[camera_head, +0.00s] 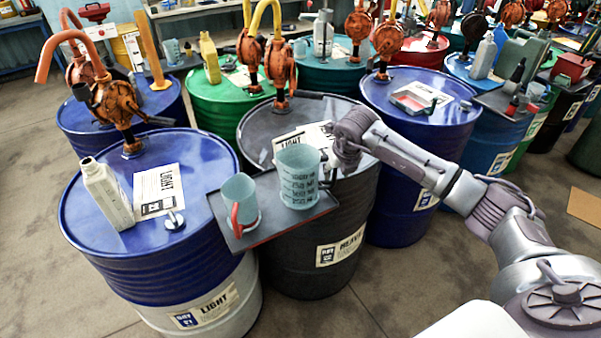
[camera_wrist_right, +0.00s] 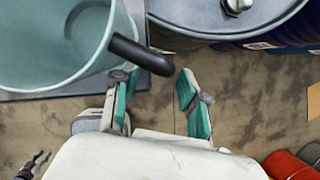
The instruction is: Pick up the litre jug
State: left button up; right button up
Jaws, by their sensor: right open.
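The litre jug (camera_head: 299,180), a large translucent blue-green measuring jug with dark markings, stands upright on a grey tray (camera_head: 262,236) between two drums. In the right wrist view the jug (camera_wrist_right: 50,45) fills the upper left, and its black handle (camera_wrist_right: 142,54) points toward my fingers. My right gripper (camera_head: 332,164) is just right of the jug in the head view. In the wrist view the right gripper (camera_wrist_right: 157,90) is open, with the handle's end at the gap between the green-padded fingers. I cannot tell whether they touch it. My left gripper is out of view.
A smaller jug with a red handle (camera_head: 240,202) stands left on the same tray. A blue drum (camera_head: 150,255) holds a pale bottle (camera_head: 107,195) and an orange pump (camera_head: 118,100). A dark drum (camera_head: 315,255) stands behind the tray. Other drums and pumps crowd the back.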

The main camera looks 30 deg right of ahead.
jog(key=x, duration=0.3)
jog(key=shift+w+p, duration=0.2)
jog(key=shift+p, duration=0.2)
jog(key=shift+c, duration=0.3)
grip_shut()
